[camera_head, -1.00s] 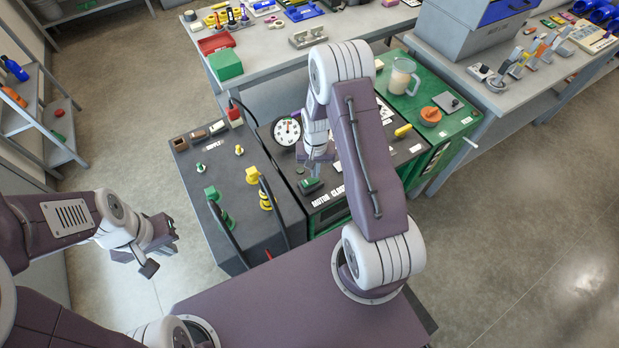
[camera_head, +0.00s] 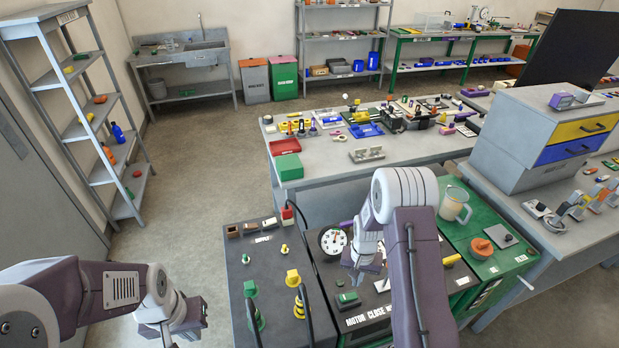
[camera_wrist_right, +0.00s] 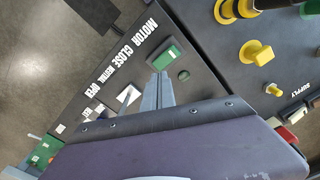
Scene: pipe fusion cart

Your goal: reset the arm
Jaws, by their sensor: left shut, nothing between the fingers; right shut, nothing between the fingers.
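My left gripper (camera_head: 180,329) is at the lower left of the head view, over the floor left of the cart, shut and empty. My right gripper (camera_head: 358,276) is over the dark panel of the pipe fusion cart (camera_head: 262,262), shut with nothing in it. In the right wrist view its closed fingers (camera_wrist_right: 158,92) point at the panel near the green switch (camera_wrist_right: 168,54) and the "MOTOR CLOSE" lettering. I cannot tell whether the fingertips touch the panel. The gauge (camera_head: 332,240) is just left of the right gripper.
Yellow knobs (camera_head: 293,278) and black cables stand on the cart's left side. A clear jug (camera_head: 454,204) and an orange knob (camera_head: 482,246) sit on its green right side. A grey bench (camera_head: 330,171) with a green box (camera_head: 288,167) is behind. Open floor lies left.

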